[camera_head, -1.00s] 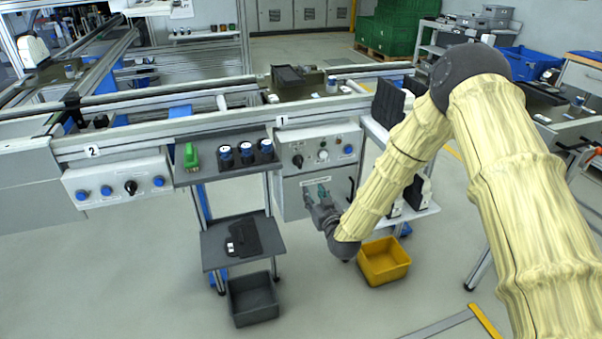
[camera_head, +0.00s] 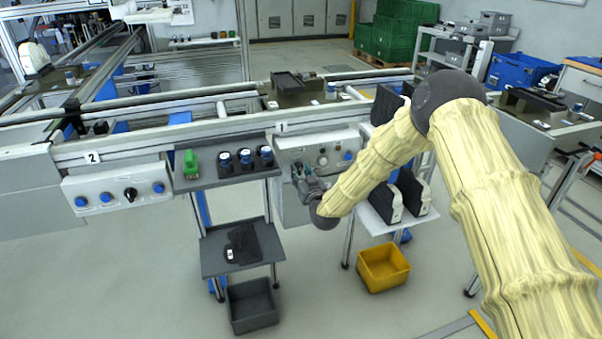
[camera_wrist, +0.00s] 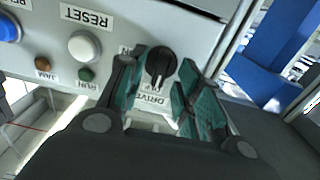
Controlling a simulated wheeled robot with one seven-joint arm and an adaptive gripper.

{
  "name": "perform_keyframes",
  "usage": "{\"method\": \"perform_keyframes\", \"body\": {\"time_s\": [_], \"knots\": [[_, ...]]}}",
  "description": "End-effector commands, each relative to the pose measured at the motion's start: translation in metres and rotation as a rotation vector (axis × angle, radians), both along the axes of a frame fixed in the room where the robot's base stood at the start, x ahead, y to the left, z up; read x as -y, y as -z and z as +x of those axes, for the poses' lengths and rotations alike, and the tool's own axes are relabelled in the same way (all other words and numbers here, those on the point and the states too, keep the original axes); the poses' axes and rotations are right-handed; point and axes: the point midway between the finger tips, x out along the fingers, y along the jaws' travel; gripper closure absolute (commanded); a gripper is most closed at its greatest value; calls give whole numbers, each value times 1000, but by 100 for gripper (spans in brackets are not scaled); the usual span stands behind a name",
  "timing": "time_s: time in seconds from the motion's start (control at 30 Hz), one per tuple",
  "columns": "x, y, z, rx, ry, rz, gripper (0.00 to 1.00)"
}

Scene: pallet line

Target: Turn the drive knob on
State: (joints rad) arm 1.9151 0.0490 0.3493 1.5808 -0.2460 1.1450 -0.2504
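The black drive knob (camera_wrist: 160,62) shows in the wrist view on a light grey panel, above a label reading "DRIVE" that is partly hidden. My gripper (camera_wrist: 160,78) is open, with its teal-padded fingers on either side of the knob. I cannot tell whether the fingers touch it. In the head view my gripper (camera_head: 300,172) is at the front of the control box (camera_head: 318,148) under the conveyor, and the knob is not clear there.
The panel also has a white RESET button (camera_wrist: 84,46), a blue button (camera_wrist: 8,28), a green RUN lamp (camera_wrist: 86,75) and an amber JAM lamp (camera_wrist: 42,64). A second panel (camera_head: 115,190) is to the left. A shelf with dark cups (camera_head: 245,158) adjoins the box.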

Motion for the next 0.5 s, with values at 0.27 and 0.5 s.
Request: {"method": "perform_keyframes", "body": {"time_s": [0.27,0.5], "knots": [[-1,0,4,-1,0,0,66],[-1,0,4,-1,0,0,92]]}}
